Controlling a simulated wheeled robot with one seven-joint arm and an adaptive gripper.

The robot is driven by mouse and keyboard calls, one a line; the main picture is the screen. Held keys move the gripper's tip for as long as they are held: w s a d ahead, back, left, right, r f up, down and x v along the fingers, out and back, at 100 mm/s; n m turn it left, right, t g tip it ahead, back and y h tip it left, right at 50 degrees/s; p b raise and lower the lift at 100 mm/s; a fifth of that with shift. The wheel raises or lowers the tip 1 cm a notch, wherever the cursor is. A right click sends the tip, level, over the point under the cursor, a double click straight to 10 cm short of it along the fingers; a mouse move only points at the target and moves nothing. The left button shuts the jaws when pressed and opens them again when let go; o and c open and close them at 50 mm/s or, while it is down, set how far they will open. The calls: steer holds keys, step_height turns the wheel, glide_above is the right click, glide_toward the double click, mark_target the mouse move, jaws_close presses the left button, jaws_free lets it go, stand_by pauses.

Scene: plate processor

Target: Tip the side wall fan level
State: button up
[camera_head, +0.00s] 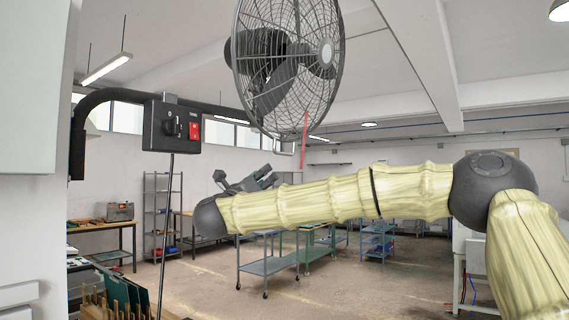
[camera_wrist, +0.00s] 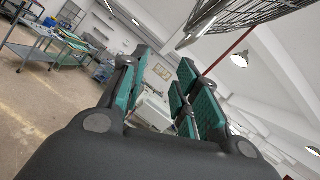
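The side wall fan (camera_head: 326,52) is a large round fan in a dark wire cage, high in the head view. Its face turns to the right and its rim looks slanted. A thin red strip (camera_head: 304,138) hangs at its lower edge. In the wrist view part of the cage (camera_wrist: 238,14) shows at the top right, with the red strip (camera_wrist: 227,52) below it. My gripper (camera_head: 268,176) is below the fan and apart from it. In the wrist view its teal-padded fingers (camera_wrist: 165,68) are spread with nothing between them.
A black control box (camera_head: 172,127) with a dial and red switch hangs by a dark bent pipe (camera_head: 93,105) at the left. Dark green plates (camera_head: 122,290) stand in a rack at the lower left. Work carts (camera_head: 268,265) stand on the floor beyond. Air around the gripper looks clear.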

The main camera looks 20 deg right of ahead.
mark_target(285, 154)
steer(key=shift+m+g+h, duration=0.4)
steer(key=shift+m, duration=0.5)
steer(key=w+d+r+p, duration=0.1)
steer(key=w+d+r, duration=0.1)
steer(key=w+d+r+p, duration=0.2)
steer(key=d+r, duration=0.1)
steer(key=w+d+r+p, duration=0.1)
steer(key=d+r, duration=0.1)
steer(key=d, duration=0.1)
steer(key=shift+w+d+r+p, duration=0.15)
steer(key=shift+w+d+p, duration=0.05)
steer(key=shift+w+p, duration=0.2)
jaws_close()
